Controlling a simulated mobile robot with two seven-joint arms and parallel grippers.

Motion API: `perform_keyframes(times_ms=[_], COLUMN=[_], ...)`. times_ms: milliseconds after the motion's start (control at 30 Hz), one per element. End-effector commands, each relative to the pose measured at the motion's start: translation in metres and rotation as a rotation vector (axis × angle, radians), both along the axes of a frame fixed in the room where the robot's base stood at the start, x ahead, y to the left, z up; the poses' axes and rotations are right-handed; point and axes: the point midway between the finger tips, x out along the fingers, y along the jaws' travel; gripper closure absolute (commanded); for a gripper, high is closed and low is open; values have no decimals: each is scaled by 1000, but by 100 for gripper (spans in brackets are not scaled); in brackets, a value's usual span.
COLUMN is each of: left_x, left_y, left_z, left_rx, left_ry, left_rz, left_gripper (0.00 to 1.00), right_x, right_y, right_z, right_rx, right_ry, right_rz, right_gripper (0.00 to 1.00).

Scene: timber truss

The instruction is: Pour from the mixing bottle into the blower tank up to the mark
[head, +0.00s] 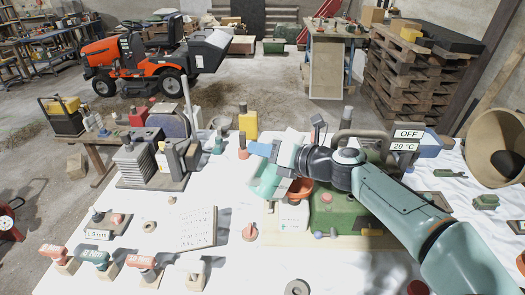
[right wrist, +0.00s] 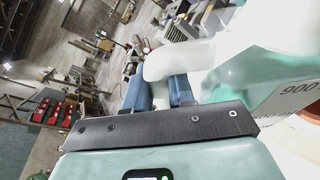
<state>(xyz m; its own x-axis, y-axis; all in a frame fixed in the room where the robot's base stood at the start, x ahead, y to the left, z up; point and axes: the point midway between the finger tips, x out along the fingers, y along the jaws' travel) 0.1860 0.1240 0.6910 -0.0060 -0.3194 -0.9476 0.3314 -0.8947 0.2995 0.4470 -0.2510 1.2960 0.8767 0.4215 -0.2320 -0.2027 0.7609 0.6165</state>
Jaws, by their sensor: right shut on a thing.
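My right gripper (head: 274,153) is shut on the mixing bottle (head: 266,181), which is pale with green-teal contents and looks tilted. In the right wrist view the blue fingers (right wrist: 160,90) close on the bottle's white handle (right wrist: 172,62). The bottle is just left of an orange-red funnel (head: 300,188), over a whitish tank (head: 292,216) with small markings. The tank stands beside a green machine body (head: 342,212), apparently the blower. The bottle's mouth, any stream and the tank's level cannot be made out. My left gripper is not in view.
A white cloth covers the table. A sign holder (head: 193,228) stands left of the tank, and several red- and green-topped blocks (head: 95,259) line the front left. A display (head: 405,140) reads OFF and 20 °C. A wide tan cone (head: 490,150) lies at right.

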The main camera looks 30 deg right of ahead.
Motion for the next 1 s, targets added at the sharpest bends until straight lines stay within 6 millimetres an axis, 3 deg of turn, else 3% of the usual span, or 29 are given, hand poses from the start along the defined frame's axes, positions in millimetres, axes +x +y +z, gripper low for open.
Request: perform_keyframes(times_ms=[1000], left_x=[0], left_y=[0], left_z=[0], left_rx=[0], left_ry=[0], left_rz=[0], left_gripper=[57], right_x=[1], right_y=[-4], right_z=[6], right_rx=[158], right_ry=[37], right_rz=[1], right_gripper=[100])
